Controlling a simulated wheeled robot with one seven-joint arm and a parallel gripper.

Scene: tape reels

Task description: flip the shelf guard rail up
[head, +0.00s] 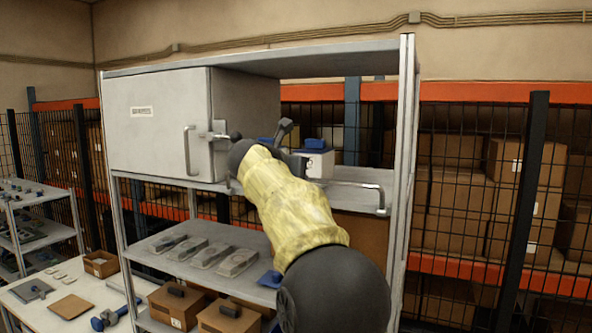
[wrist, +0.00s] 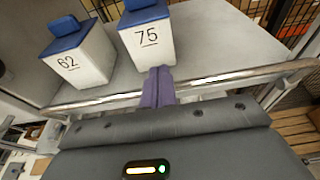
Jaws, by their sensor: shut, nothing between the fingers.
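The guard rail (head: 358,184) is a thin silver bar along the front edge of the upper shelf, with a bent end near the right post. In the wrist view the rail (wrist: 240,76) runs across the picture, low at the shelf edge and passing at my fingers. My gripper (wrist: 158,72) has its purple fingers together with nothing between them. The fingertips overlap the rail in the picture and point toward the boxes; I cannot tell whether they touch the rail. In the head view my arm and wrist hide the rail's left part.
White blue-lidded boxes marked 62 (wrist: 82,62) and 75 (wrist: 148,40) stand on the shelf behind the rail. A grey cabinet (head: 157,120) with a handle stands left. Grey parts (head: 203,254) lie on the lower shelf. A right post (head: 402,150) stands beside the rail's end.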

